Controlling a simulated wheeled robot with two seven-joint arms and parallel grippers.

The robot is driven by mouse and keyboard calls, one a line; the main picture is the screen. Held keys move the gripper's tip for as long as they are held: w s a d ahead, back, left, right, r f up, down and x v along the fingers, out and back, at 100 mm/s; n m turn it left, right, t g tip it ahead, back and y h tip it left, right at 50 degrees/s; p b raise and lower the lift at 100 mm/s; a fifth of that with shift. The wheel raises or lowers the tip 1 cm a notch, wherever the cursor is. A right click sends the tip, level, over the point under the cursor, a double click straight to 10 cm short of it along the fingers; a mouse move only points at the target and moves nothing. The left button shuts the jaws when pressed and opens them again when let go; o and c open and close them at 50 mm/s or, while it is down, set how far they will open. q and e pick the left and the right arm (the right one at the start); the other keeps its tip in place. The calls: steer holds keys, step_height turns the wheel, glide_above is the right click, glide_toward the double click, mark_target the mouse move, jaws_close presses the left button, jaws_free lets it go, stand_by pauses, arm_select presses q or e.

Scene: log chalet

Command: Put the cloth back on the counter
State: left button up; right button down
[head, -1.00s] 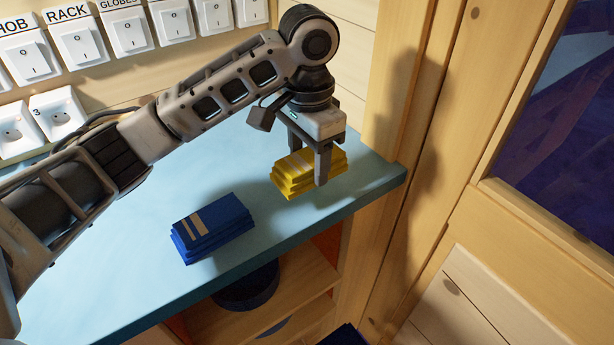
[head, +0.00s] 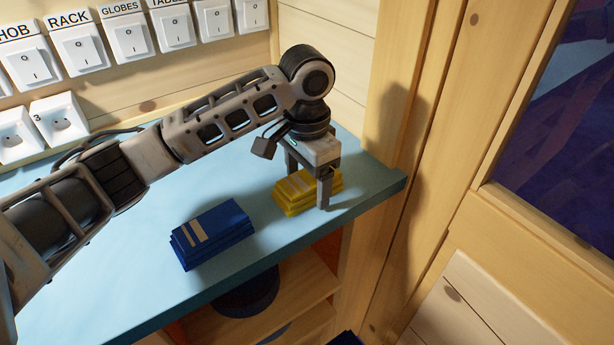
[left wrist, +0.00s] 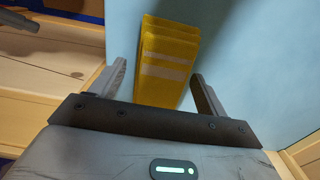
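A yellow folded cloth (head: 295,193) lies in a layered stack on the blue counter (head: 115,268), near its right end. My left gripper (head: 308,188) points down over it in the head view, one finger on either side. In the left wrist view the yellow cloth (left wrist: 165,62) lies between the fingers of my left gripper (left wrist: 160,75). A gap shows at the left finger; the right fingertip is very close to the cloth, and contact there is unclear. The gripper looks open. A blue folded cloth (head: 212,235) lies on the counter to the left. My right gripper is out of view.
Labelled wall switches (head: 83,48) and sockets (head: 60,118) line the wall behind the counter. A wooden post (head: 395,120) stands at the right end. Open shelves (head: 265,312) with a dark round object (head: 248,292) are below. The counter between the cloths is clear.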

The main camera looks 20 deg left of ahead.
mark_target(306, 179)
arm_select(q)
step_height(306, 179, up, 12)
steer(key=p, duration=0.2)
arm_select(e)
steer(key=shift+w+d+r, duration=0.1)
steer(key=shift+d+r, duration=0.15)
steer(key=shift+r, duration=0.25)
